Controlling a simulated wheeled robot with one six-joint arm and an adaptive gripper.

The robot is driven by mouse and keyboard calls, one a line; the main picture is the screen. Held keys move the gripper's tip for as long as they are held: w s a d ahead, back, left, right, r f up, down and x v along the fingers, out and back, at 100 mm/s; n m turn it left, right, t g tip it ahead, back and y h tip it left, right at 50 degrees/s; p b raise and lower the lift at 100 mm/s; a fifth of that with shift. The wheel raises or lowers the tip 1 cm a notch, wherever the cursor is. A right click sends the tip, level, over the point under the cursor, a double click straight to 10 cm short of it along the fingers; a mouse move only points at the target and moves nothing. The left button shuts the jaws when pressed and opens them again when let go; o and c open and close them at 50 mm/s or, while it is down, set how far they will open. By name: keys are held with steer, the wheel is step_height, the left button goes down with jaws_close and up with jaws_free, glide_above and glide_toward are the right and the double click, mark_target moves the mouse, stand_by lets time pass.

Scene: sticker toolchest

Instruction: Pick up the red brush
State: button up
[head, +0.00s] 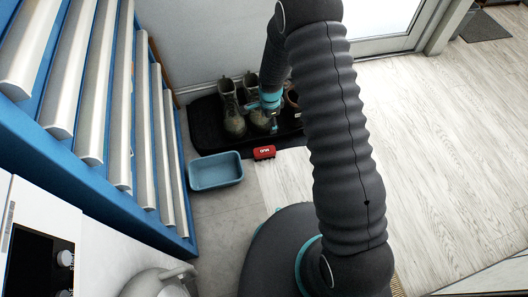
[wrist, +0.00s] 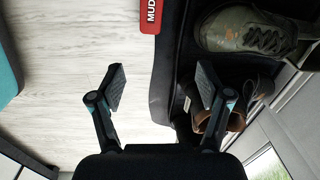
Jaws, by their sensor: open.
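The red brush (head: 264,152) appears as a small red block with white lettering, lying on the floor by the front edge of a black boot tray. Part of it shows at the top of the wrist view (wrist: 150,15), with the letters "MUD" readable and the rest cut off by the frame edge. My gripper (head: 273,124) hangs over the tray by the boots, a little behind the brush. In the wrist view my gripper (wrist: 161,86) has its two fingers spread apart with nothing between them. The brush lies beyond the fingertips, apart from them.
The black tray (head: 207,125) holds boots (head: 231,112) and a brown shoe (wrist: 208,120). A blue-grey bin (head: 215,185) stands left of the brush. A blue toolchest (head: 110,190) borders the left side. Open wooden floor (head: 450,150) lies to the right.

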steer(key=m, duration=0.2)
glide_above(265, 151)
step_height(265, 151, down, 8)
steer(key=shift+g, duration=0.3)
step_height(265, 151, down, 8)
steer(key=shift+s+r, duration=0.1)
steer(key=shift+w+a+f, duration=0.1)
steer(key=shift+f, duration=1.5)
steer(key=shift+w+f, duration=0.1)
steer(key=shift+f, duration=1.45)
steer(key=c, duration=1.3)
